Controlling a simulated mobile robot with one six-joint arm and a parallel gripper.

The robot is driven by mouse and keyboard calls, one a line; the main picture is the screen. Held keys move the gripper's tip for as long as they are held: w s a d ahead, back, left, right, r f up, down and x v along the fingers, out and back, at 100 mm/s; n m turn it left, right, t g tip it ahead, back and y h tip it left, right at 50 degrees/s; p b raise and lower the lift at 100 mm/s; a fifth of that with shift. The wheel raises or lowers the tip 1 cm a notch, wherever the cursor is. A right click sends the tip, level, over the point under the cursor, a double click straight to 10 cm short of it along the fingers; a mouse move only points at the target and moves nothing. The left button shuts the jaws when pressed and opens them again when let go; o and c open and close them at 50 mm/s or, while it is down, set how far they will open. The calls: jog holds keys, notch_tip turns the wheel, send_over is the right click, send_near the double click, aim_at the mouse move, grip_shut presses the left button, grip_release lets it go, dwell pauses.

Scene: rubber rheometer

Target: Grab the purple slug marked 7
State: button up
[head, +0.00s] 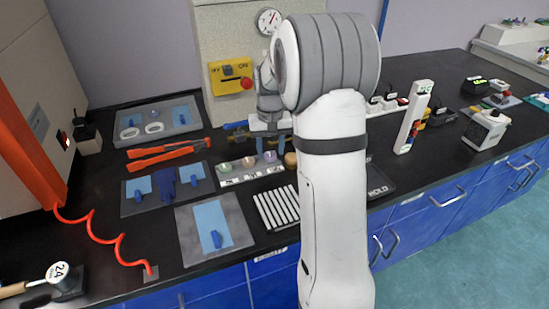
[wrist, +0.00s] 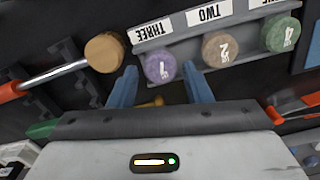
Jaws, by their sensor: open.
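The purple slug (wrist: 160,67) sits in the grey rack (wrist: 182,44) at the slot labelled THREE; its mark is upside down and hard to read. It also shows in the head view (head: 270,156) at the rack's right end. My gripper (wrist: 161,86) is open, its two blue fingers apart on either side of the purple slug's near edge, with nothing held. Whether the fingertips are level with the slug or above it I cannot tell. In the head view my gripper (head: 262,133) hangs just behind and above the rack.
A brown slug (wrist: 222,49) marked 2 and a green slug (wrist: 279,34) share the rack. A round wooden end (wrist: 104,52) with a metal rod stands close beside the purple slug. A slatted white plate (head: 274,208) and a grey mat (head: 213,230) lie in front.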

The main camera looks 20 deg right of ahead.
jog(key=shift+f, duration=0.65)
jog(key=shift+c, duration=0.6)
jog(key=c, duration=0.6)
jog(key=shift+c, duration=0.2)
jog(key=shift+r, duration=0.15)
